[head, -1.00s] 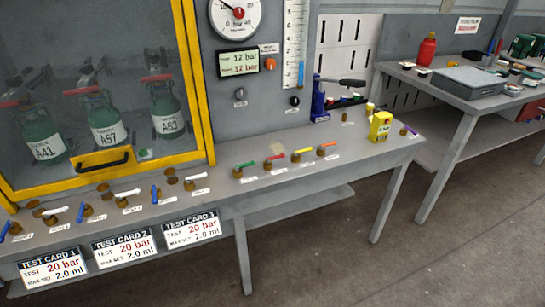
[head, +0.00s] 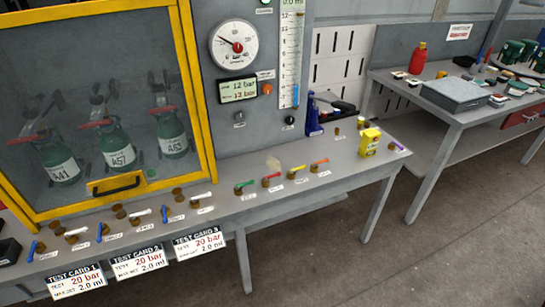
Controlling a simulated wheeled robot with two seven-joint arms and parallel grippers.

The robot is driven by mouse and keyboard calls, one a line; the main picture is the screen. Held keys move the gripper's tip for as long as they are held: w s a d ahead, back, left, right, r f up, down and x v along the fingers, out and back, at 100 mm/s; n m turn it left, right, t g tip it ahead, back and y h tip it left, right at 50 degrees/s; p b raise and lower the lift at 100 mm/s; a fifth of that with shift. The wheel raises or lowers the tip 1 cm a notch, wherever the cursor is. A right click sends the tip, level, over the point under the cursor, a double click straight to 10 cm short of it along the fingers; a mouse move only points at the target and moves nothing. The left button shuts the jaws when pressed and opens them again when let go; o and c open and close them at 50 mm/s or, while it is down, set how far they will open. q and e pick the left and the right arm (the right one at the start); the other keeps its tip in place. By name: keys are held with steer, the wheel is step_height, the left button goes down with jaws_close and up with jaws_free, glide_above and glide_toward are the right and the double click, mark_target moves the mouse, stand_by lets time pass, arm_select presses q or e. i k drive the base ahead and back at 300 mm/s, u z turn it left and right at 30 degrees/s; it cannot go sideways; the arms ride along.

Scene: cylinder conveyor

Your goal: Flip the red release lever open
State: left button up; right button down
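The red lever (head: 273,178) sits on a small brass valve in a row on the bench top, below the gauge panel. A green lever (head: 245,184) is to its left; a yellow lever (head: 298,171) and an orange lever (head: 320,163) are to its right. The red lever points up to the right, much like its neighbours. A label lies in front of it, too small to read. Neither of my grippers is in view, and nothing touches the lever.
A glazed yellow-framed cabinet (head: 208,110) with green cylinders stands at the left. Blue and white levers line the bench before it. A yellow container (head: 369,143) and a purple lever (head: 398,146) are at the right end. A dark object (head: 9,251) shows at the left edge.

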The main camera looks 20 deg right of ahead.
mark_target(266, 178)
steer(key=z, duration=0.55)
steer(key=k, duration=0.65)
steer(key=z, duration=0.65)
steer(key=i, duration=1.05)
steer(key=u, duration=1)
steer(key=i, duration=0.6)
steer(key=u, duration=0.65)
